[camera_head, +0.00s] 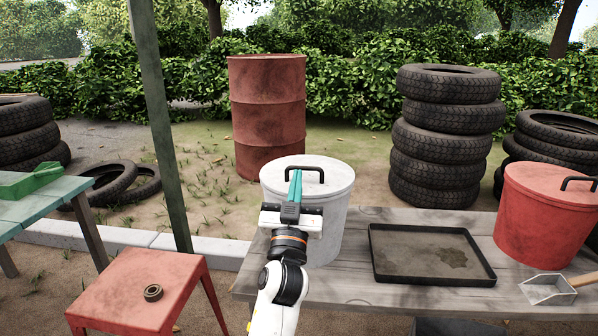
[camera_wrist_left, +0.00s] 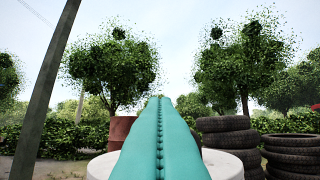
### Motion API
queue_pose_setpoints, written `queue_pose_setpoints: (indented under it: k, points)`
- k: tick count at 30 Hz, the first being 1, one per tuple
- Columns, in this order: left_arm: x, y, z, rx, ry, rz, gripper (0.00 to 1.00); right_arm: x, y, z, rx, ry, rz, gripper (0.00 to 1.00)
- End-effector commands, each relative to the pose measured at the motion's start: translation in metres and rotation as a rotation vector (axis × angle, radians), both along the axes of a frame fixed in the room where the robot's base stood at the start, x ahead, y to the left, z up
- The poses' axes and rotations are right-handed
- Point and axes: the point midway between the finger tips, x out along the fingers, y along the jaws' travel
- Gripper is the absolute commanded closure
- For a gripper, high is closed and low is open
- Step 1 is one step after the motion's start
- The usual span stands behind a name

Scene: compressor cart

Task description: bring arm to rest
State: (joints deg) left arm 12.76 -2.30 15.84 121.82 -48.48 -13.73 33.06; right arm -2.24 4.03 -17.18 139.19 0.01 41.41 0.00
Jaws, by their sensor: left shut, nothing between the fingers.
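My left gripper (camera_head: 295,187) shows in the head view in front of the white lidded bin, its teal fingers pointing up and away. The fingers are shut against each other with nothing between them. In the left wrist view the shut teal fingers (camera_wrist_left: 160,140) fill the lower middle, with a seam between them. The white bin (camera_head: 335,205) stands on the wooden table behind the gripper; its lid also shows in the left wrist view (camera_wrist_left: 228,162). Whether the gripper touches the bin I cannot tell. My right gripper is not in view.
A black tray (camera_head: 385,271) lies on the wooden table (camera_head: 345,290). A red lidded bin (camera_head: 545,220) and a scoop (camera_head: 548,289) are at the right. A red stool (camera_head: 120,300) with a small dark ring (camera_head: 153,293) stands left. A post (camera_head: 160,130) rises behind it.

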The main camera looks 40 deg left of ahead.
Motion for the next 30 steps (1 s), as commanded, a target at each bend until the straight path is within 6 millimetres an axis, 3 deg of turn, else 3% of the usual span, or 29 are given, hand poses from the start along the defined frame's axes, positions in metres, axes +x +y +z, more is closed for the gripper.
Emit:
queue_pose_setpoints:
  k: [1,6,17,20,23,27,30]
  points:
    - [-0.007,-0.004,-0.009,-0.002,0.001,-0.001,1.00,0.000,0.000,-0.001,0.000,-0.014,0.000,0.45]
    - [-0.022,-0.014,-0.017,-0.002,0.000,-0.001,1.00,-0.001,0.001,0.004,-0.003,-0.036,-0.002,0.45]
    - [-0.027,-0.022,-0.016,0.013,-0.005,-0.019,1.00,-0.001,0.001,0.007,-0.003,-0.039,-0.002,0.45]
    - [-0.029,-0.050,-0.006,0.072,-0.033,-0.108,1.00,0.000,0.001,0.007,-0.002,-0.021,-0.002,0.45]
    - [-0.042,-0.104,0.010,0.171,-0.111,-0.282,1.00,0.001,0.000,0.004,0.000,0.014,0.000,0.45]
    - [-0.092,-0.183,0.031,0.264,-0.303,-0.555,1.00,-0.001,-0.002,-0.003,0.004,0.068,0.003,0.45]
    - [-0.134,-0.214,0.042,0.261,-0.449,-0.683,1.00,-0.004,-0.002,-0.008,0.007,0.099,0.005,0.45]
